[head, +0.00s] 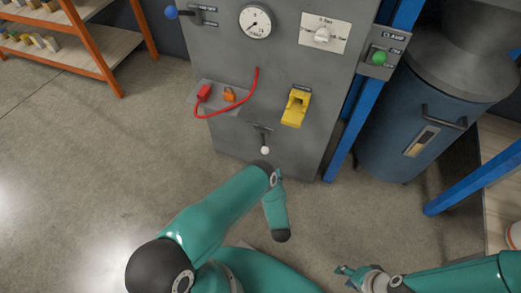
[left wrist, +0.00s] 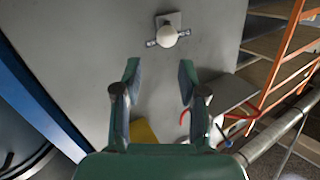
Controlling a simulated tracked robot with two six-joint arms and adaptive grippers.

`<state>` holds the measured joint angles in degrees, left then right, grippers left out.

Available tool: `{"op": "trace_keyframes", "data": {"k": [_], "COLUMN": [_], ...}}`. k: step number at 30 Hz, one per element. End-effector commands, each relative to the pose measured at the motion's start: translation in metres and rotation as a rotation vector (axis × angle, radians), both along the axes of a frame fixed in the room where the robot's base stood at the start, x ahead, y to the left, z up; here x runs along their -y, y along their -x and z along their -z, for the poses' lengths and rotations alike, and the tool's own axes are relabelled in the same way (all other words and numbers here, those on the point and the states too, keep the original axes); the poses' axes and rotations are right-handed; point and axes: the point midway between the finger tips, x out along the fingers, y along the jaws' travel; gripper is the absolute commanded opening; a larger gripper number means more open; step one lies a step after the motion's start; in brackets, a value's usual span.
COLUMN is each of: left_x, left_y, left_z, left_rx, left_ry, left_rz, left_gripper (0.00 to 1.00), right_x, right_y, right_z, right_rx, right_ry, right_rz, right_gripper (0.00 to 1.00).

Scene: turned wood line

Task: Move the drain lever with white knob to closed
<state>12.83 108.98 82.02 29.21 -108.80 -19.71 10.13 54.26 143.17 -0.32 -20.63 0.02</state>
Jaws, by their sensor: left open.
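The drain lever with the white knob (head: 265,150) is low on the grey cabinet front; its knob appears below its small mount in the head view. The knob (left wrist: 167,37) shows at the top of the left wrist view, with small labels at its sides too small to read. My left gripper (left wrist: 157,80) is open and empty, its fingertips apart from the knob and on the side toward the yellow part. In the head view I cannot make out its fingers. My right gripper (head: 347,275) is at the bottom, open and empty, far from the lever.
A blue drum (head: 400,130) stands right, an orange-framed rack (head: 90,48) left.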

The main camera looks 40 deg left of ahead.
Motion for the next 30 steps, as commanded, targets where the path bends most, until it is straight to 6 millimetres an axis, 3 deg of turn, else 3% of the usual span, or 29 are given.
{"op": "trace_keyframes", "data": {"k": [1,11,30], "left_x": [-0.001,-0.007,-0.030], "left_y": [0.005,0.003,-0.020], "left_z": [0.009,0.012,0.013], "left_rx": [0.017,0.041,0.042], "left_ry": [-0.030,-0.068,-0.065], "left_rz": [-0.018,-0.039,-0.040], "left_gripper": [0.41,0.41,0.41], "right_x": [0.000,0.000,0.000], "right_y": [0.000,0.000,0.000], "right_z": [0.010,0.035,0.134], "right_rx": [0.000,0.001,0.000], "right_ry": [0.000,0.000,0.000], "right_rz": [0.000,0.000,0.000], "right_gripper": [0.40,0.40,0.40]}}
